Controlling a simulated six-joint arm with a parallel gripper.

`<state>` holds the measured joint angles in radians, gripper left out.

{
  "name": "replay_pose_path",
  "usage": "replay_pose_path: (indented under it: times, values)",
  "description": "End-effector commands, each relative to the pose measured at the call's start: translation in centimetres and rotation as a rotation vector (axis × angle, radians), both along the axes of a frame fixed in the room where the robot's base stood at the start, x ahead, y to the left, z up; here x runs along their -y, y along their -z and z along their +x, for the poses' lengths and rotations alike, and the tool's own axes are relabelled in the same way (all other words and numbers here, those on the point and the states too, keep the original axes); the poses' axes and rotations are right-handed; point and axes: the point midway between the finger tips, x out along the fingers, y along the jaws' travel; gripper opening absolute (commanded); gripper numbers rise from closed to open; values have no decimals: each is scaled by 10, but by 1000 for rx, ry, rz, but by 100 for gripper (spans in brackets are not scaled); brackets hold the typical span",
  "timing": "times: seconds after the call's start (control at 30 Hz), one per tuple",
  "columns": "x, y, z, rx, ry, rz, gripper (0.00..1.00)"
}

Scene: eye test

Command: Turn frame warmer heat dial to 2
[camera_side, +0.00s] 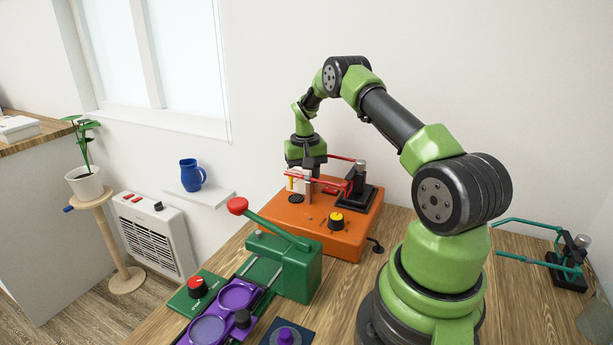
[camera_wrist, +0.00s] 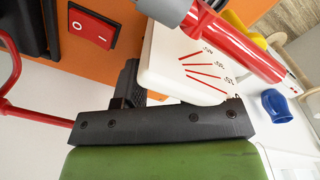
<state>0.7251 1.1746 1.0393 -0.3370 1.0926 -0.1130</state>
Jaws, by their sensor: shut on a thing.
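An orange box (camera_side: 317,242), likely the frame warmer, stands on the wooden bench. A yellow-topped dial (camera_side: 336,218) with a black base is on its near side; its setting and numbers are too small to read. My gripper (camera_side: 305,172) is over the far left part of the box, apart from this dial. It appears shut on a white block (camera_side: 299,184), which shows red lines and small labels in the wrist view (camera_wrist: 180,75); the grip itself is largely hidden. A red rod with a grey end (camera_wrist: 235,42) crosses in front of the block there.
A black stand (camera_side: 362,193) with red bars is beside my gripper on the box. A red rocker switch (camera_wrist: 91,28) is close by. A green press (camera_side: 295,265) with a red-knobbed lever stands in front, beside purple trays (camera_side: 238,295) and a red dial (camera_side: 197,286).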

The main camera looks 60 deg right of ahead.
Motion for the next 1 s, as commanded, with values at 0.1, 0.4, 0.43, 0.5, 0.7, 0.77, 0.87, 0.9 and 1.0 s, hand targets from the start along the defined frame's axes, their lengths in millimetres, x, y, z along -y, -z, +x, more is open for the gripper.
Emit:
replay_pose_path:
  times: [0.1, 0.4, 0.43, 0.5, 0.7, 0.77, 0.87, 0.9, 1.0]
  values:
    - [0, 0, 0, 0, 112, 0, 10]
    - [0, 0, 0, -1, 397, 0, 10]
    - [0, 0, 0, -1, 425, 0, 10]
    - [0, 0, 0, -1, 492, 0, 10]
    - [0, 0, 0, -2, 678, 1, 10]
    - [0, 0, 0, -2, 730, 1, 10]
    - [1, 0, 0, -2, 811, 1, 10]
    - [1, 0, 0, -1, 841, 1, 10]
    - [1, 0, 0, -1, 907, 1, 10]
